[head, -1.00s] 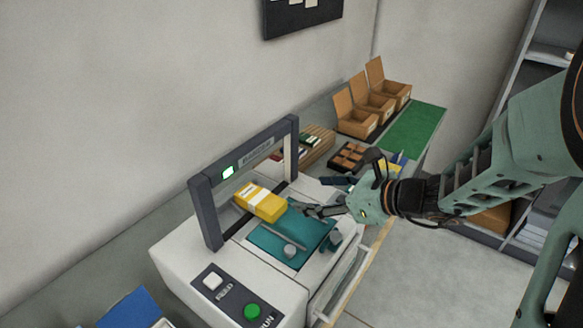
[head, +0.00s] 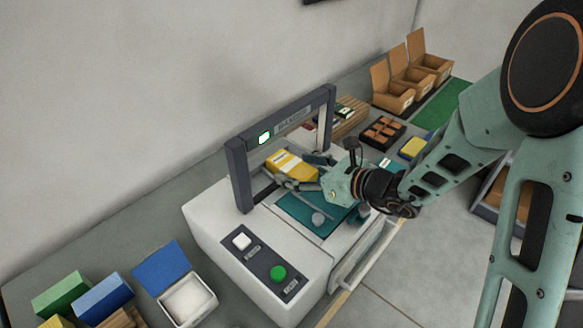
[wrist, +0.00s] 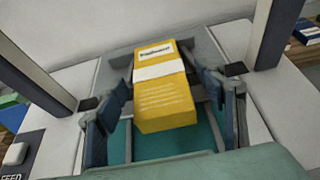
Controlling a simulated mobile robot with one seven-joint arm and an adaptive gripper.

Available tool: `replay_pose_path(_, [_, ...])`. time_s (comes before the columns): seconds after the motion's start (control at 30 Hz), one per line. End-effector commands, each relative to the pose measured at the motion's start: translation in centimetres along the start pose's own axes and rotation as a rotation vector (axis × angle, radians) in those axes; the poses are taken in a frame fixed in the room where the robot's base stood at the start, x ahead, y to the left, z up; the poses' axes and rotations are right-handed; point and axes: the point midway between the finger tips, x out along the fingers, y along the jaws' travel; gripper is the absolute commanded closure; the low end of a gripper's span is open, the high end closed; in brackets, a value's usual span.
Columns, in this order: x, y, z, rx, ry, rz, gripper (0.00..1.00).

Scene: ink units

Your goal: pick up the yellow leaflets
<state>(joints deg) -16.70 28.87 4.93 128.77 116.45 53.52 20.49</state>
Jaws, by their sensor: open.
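The yellow leaflets (head: 292,165) are a banded stack with a white band around it. They lie on the white machine's bed under its dark arch. In the wrist view the stack (wrist: 164,100) sits between the two fingers, with printed text on its face. My gripper (head: 300,172) is open around the stack, one finger on each side. In the wrist view my gripper (wrist: 165,115) shows gaps between both fingers and the stack. The stack's far underside is hidden.
The machine (head: 215,215) has a dark arch (head: 238,175) close to my gripper, a green button (head: 278,273) and a white button (head: 241,240). A teal plate (head: 290,207) lies in front. Open brown boxes (head: 395,97) stand behind; an open white box (head: 187,300) stands at front left.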

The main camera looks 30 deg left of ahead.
Motion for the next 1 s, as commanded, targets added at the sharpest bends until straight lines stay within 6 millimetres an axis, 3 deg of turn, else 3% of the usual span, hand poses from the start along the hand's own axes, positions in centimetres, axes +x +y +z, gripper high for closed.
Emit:
replay_pose_path(0.33, [0.95, -0.01, 0.0, 0.0, 0.0, -0.001, 0.36])
replay_pose_path(0.8, [0.92, -0.01, 0.05, -0.001, -0.001, 0.0, 0.88])
replay_pose_path(1.0, [0.91, -0.02, 0.08, -0.001, -0.001, 0.0, 0.89])
